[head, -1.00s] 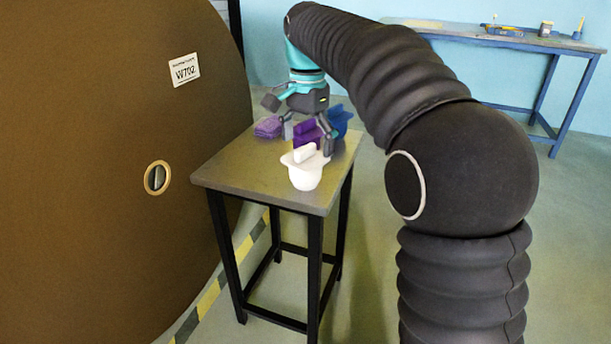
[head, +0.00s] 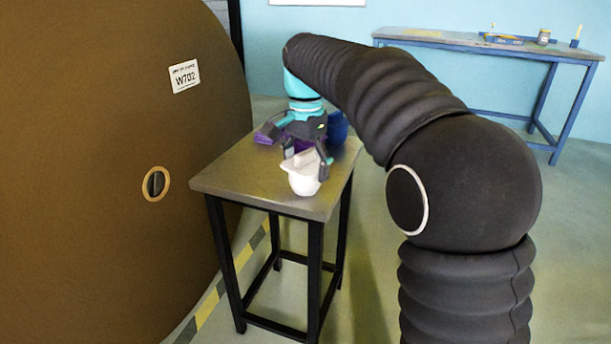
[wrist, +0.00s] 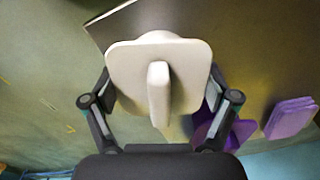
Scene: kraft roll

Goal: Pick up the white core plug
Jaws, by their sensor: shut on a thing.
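The white core plug (head: 304,184) is at the near part of the small table, with a rounded body below a flange and an upright fin. In the wrist view the plug (wrist: 188,62) fills the middle, its fin pointing at the camera. My gripper (head: 306,164) is over it from above, one finger on each side. In the wrist view the fingers reach down past the flange edges, and the fingertips are partly hidden behind it. My gripper is shut on the plug. I cannot tell whether the plug still touches the table top.
The small table (head: 232,178) also holds a purple plug (wrist: 222,132), a purple block (wrist: 290,118) and a blue object (head: 338,126) close behind my gripper. A large brown roll (head: 90,200) with a core hole (head: 157,184) stands left. A blue workbench (head: 480,46) is at the back right.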

